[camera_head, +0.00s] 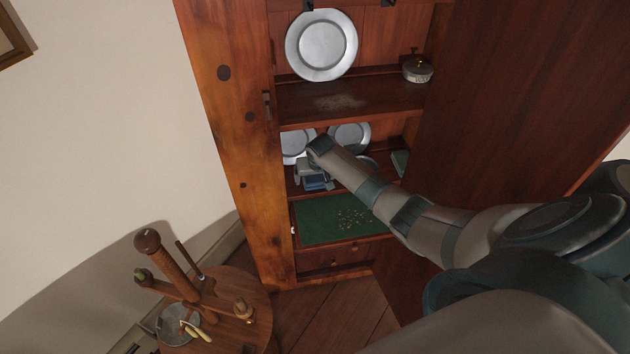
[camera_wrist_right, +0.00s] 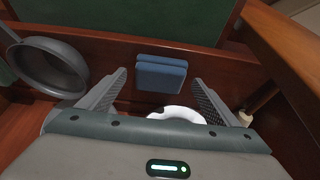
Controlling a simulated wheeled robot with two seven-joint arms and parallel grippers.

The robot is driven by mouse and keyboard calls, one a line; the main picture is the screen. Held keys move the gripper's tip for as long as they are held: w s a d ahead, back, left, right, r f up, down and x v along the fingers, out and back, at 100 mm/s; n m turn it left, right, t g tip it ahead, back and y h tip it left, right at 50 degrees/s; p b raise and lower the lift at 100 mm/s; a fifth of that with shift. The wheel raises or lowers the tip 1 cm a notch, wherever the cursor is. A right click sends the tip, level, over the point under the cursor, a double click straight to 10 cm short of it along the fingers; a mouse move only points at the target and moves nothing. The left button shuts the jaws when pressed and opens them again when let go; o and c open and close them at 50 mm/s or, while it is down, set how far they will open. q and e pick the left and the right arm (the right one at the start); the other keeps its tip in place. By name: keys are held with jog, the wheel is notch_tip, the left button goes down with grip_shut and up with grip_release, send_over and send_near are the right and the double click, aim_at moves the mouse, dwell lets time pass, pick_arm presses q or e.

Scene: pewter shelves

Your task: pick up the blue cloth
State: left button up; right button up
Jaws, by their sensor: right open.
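The blue cloth (camera_head: 316,184), a small folded block, lies at the front of the middle shelf in the cabinet, partly hidden by my right gripper (camera_head: 312,175). In the right wrist view the blue cloth (camera_wrist_right: 161,74) shows ahead, between and just beyond the fingertips. My right gripper (camera_wrist_right: 160,80) is open, with one finger to each side of the cloth's line and nothing held. No contact between the fingers and the cloth shows. My left gripper is not in view.
Pewter plates (camera_head: 350,136) stand at the back of this shelf. A green surface (camera_head: 318,222) lies below. The cabinet's left post (camera_head: 232,120) is close to my arm.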

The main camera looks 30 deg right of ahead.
jog(key=c, duration=1.2)
jog(key=shift+c, duration=0.2)
jog(key=shift+r+b, duration=0.35)
jog(key=shift+r, duration=0.35)
jog(key=s+a, duration=0.2)
jog(key=s, duration=0.3)
jog(key=s+a+b, duration=0.1)
jog(key=s+a, duration=0.1)
jog(key=s, duration=0.4)
jog(key=s+a+b, duration=0.1)
jog(key=s+a, duration=0.1)
jog(key=s, duration=0.3)
jog(key=shift+s+a+r, duration=0.1)
jog(key=shift+s+a, duration=0.25)
jog(key=shift+a, duration=0.05)
